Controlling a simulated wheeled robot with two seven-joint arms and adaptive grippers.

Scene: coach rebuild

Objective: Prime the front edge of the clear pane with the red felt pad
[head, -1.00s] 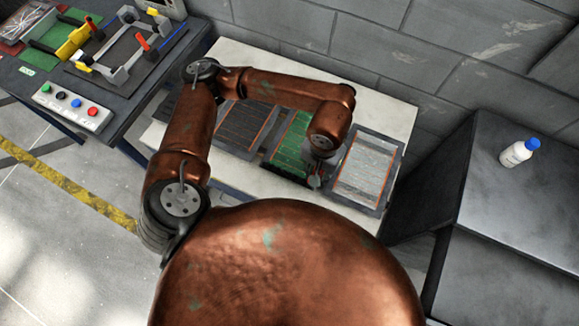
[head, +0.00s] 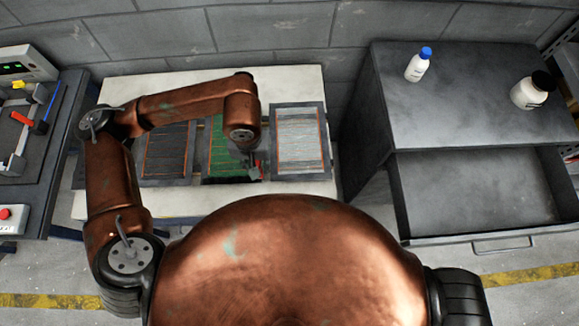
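The clear pane (head: 300,138) lies in a dark frame at the right of the white bench, with thin orange lines along its sides. My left arm reaches over the bench from the left. My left gripper (head: 250,170) points down over the near right corner of the green panel, just left of the pane's frame. A small red piece (head: 259,169), perhaps the red felt pad, shows at its fingertips. The fingers are small and partly hidden by the wrist, so I cannot tell whether they grip it. My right gripper is out of view.
A green panel (head: 220,148) and a dark panel (head: 166,151) lie left of the pane on the white bench (head: 306,200). A grey cabinet with an open, empty-looking drawer (head: 475,190) stands at right, with a white blue-capped bottle (head: 416,66) and a black-lidded jar (head: 531,92) on top.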

